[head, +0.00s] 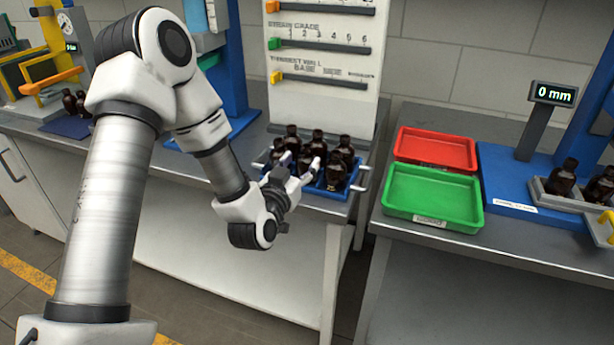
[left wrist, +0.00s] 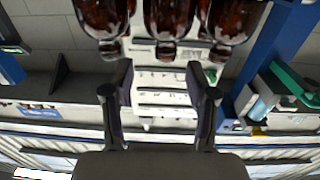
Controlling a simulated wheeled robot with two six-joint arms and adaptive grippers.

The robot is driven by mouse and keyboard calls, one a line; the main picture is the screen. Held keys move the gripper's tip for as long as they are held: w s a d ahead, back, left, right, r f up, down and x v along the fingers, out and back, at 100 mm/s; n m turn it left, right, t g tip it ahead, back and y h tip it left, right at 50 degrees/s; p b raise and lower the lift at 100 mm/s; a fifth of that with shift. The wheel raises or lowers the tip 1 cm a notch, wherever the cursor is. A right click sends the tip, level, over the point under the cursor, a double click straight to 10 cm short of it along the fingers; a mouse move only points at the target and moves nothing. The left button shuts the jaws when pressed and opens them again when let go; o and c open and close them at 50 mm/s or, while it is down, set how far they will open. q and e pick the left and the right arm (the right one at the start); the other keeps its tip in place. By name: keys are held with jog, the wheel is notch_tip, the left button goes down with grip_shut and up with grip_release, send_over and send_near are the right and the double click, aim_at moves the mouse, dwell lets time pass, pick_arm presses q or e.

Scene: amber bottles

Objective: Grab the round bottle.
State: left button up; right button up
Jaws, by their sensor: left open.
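Several dark amber bottles (head: 337,174) stand upright, close together, in a blue crate (head: 330,193) with light handles on the middle bench. I cannot tell for certain which one is the round bottle. My left gripper (head: 294,170) is at the crate's front left, its fingers pointing toward the bottles and covering part of them. In the left wrist view, the left gripper (left wrist: 160,88) is open with nothing between its fingers. Three brown bottles show upside down at the top there, the middle one (left wrist: 168,22) in line with the gap. My right gripper is not in view.
A red tray (head: 436,148) and a green tray (head: 433,197) lie on the right bench, beside a blue stand with a "0 mm" display (head: 553,94) and more bottles (head: 563,178). A white slider panel (head: 320,95) rises behind the crate. A gap separates the benches.

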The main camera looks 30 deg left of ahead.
aim_at(304, 152)
pick_arm(q)
jog(key=x, duration=0.2)
jog(key=a+p+x, duration=0.1)
jog(key=x, duration=0.2)
jog(key=shift+w, duration=0.2)
jog(key=shift+w+f, duration=0.1)
jog(key=shift+w, duration=0.3)
grip_shut()
jog(key=shift+p, duration=0.35)
